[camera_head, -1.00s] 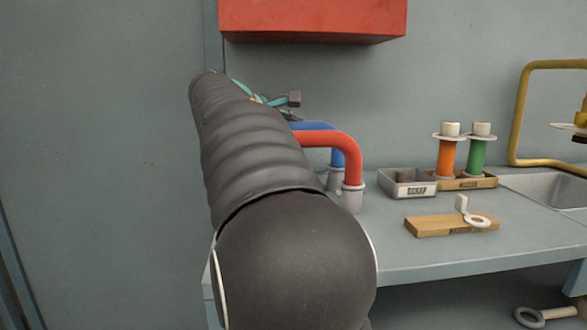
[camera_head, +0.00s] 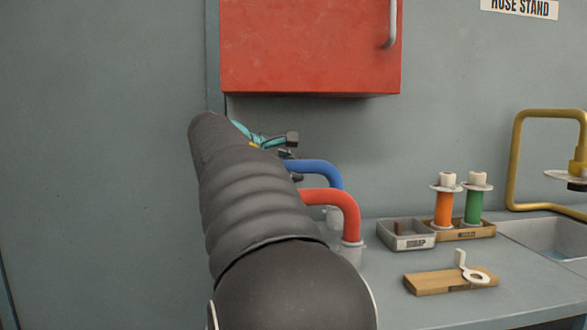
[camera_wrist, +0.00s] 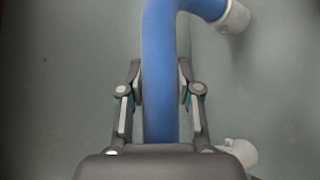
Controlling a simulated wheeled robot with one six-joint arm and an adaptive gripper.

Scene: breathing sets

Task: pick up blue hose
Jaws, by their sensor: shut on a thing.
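The blue hose (camera_head: 318,170) arches behind the red hose on the bench in the head view. It fills the middle of the wrist view (camera_wrist: 159,70), bending right at the top to a pale end fitting (camera_wrist: 234,17). My gripper (camera_wrist: 161,82) has one finger on each side of the blue hose and is shut on it. In the head view my gripper (camera_head: 284,150) shows only in part beyond my dark arm, which hides the hose's left portion.
The red hose (camera_head: 340,203) stands just in front of the blue one. Right of them are a grey scrap tray (camera_head: 408,242), orange (camera_head: 443,210) and green (camera_head: 473,208) spools, a wooden block (camera_head: 430,285) and a sink. A red cabinet (camera_head: 310,50) hangs above.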

